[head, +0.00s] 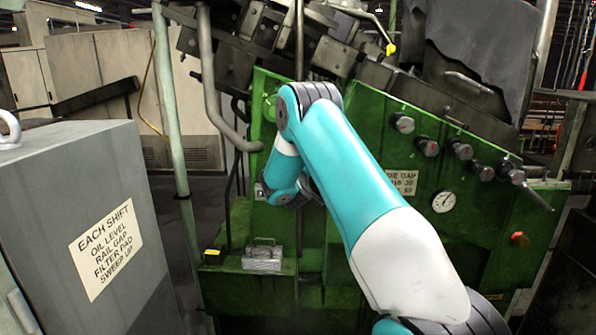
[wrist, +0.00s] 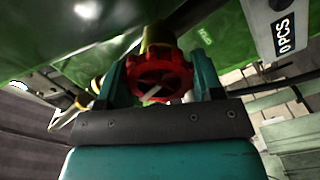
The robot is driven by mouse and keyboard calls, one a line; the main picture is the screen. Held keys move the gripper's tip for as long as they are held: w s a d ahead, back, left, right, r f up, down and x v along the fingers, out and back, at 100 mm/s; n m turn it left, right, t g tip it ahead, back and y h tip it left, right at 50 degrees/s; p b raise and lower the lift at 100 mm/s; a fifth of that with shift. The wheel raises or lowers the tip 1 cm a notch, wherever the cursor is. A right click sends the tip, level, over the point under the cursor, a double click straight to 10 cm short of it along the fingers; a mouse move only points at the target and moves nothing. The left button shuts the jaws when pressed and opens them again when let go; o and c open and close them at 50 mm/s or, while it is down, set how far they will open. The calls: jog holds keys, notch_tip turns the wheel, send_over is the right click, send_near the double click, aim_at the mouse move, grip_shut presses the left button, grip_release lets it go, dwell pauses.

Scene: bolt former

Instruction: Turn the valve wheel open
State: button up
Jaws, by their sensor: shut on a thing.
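The red valve wheel (wrist: 160,76) sits on a yellow-brass stem (wrist: 158,36) in the wrist view. My gripper (wrist: 158,82) has one teal finger on each side of the wheel and is shut on it. In the head view my teal and white arm reaches across the front of the green machine (head: 345,240). The wheel and the fingertips are hidden there behind my arm.
A grey cabinet (head: 60,240) with a notice plate (head: 106,249) stands at the left. A pale vertical pipe (head: 172,110) rises beside the machine. Knobs (head: 427,147) and a round gauge (head: 444,201) are on the green panel right of my arm.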

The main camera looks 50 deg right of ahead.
jog(key=n+p, duration=0.1)
jog(key=n, duration=0.5)
jog(key=shift+n, duration=0.3)
jog(key=n+p, duration=0.3)
jog(key=n, duration=0.3)
jog(key=n+p, duration=0.3)
jog(key=n, duration=0.2)
jog(key=shift+f+n, duration=0.1)
jog(key=shift+n, duration=0.2)
jog(key=shift+f+n+p, duration=0.15)
jog(key=shift+n+p, duration=0.8)
jog(key=shift+n, duration=0.85)
jog(key=o, duration=0.6)
jog(key=shift+o, duration=0.2)
